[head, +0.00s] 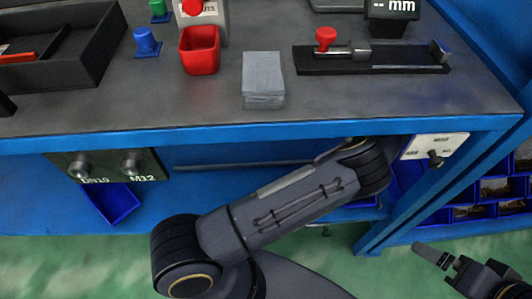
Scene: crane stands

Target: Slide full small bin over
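A small red bin (199,51) stands upright on the grey bench top at the back; its inside looks empty from here. A blue bin (108,203) sits on the blue shelf under the bench at left, partly hidden by the panel above it. I cannot tell what it holds. Several small blue bins (468,213) with dark contents stand in the rack at right. My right gripper (440,258) shows at the lower right, apart from these bins; its opening is unclear. One of my arms crosses the middle, its far end at the bench's front edge; my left gripper is not visible.
The bench (340,112) carries a grey stack (263,78), a black fixture with a red knob (326,38), a blue knob-shaped part (147,42) and a dark tray (90,60). A plate with knobs (131,164) hangs under the front edge. Green floor is clear below.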

